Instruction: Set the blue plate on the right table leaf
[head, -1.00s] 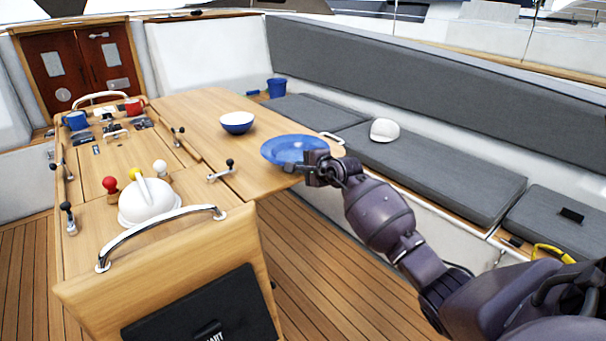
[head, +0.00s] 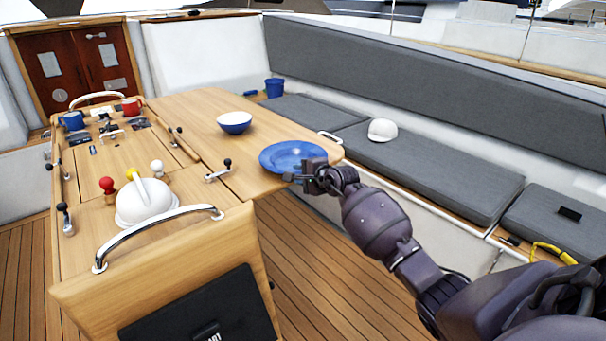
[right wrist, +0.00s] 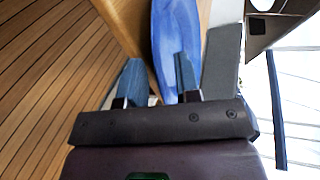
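The blue plate (head: 292,155) lies, seemingly flat, on the near right end of the right table leaf (head: 195,110). My right gripper (head: 302,172) is at the plate's near right rim. In the right wrist view the two fingers stand apart, and the edge of the blue plate (right wrist: 166,40) reaches in between them. The gripper (right wrist: 158,80) looks open, with a gap beside the rim. The rim part behind the fingers is hidden in the head view. My left gripper is not in view.
A blue and white bowl (head: 234,122) stands on the same leaf, behind and left of the plate. A winch-like white dome (head: 143,205) and several small levers are on the table's middle. A white cap (head: 382,130) lies on the grey bench (head: 430,160).

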